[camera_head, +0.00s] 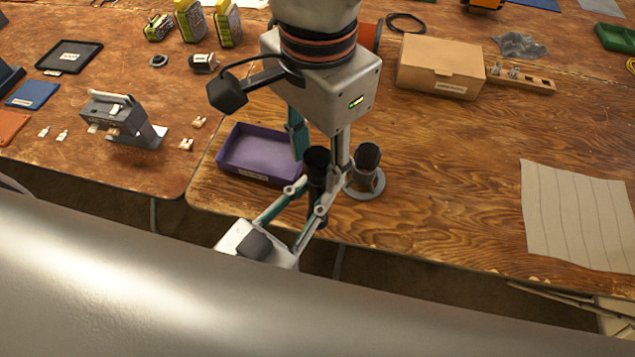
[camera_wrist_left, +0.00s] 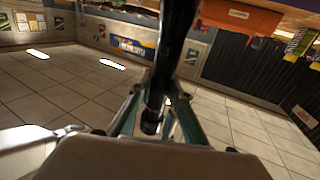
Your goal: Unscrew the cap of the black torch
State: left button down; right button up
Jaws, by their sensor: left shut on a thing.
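The black torch (camera_head: 317,188) is upright in front of the table's near edge, beside the purple tray. My left gripper (camera_head: 310,197) comes from below and is shut on the torch's body. In the left wrist view the torch (camera_wrist_left: 172,55) runs dark between the two teal-padded fingers (camera_wrist_left: 156,105). My right gripper (camera_head: 321,156) hangs from above with its fingers apart, one on each side of the torch's top end in the picture. It looks open. Contact with the cap cannot be made out, and the seam of the cap does not show.
A black cylinder (camera_head: 367,158) stands on a grey round base (camera_head: 375,190) just right of the torch. A purple tray (camera_head: 232,165) lies to the left. A cardboard box (camera_head: 440,66) and a wooden holder (camera_head: 535,83) stand farther back.

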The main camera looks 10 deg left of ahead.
jog(key=m, duration=0.3)
jog(key=shift+m, duration=1.4)
jog(key=shift+m, duration=1.1)
jog(key=m, duration=0.3)
jog(key=shift+m, duration=0.3)
jog(key=shift+m, duration=0.5)
jog(key=m, duration=0.4)
jog(key=shift+m, duration=0.3)
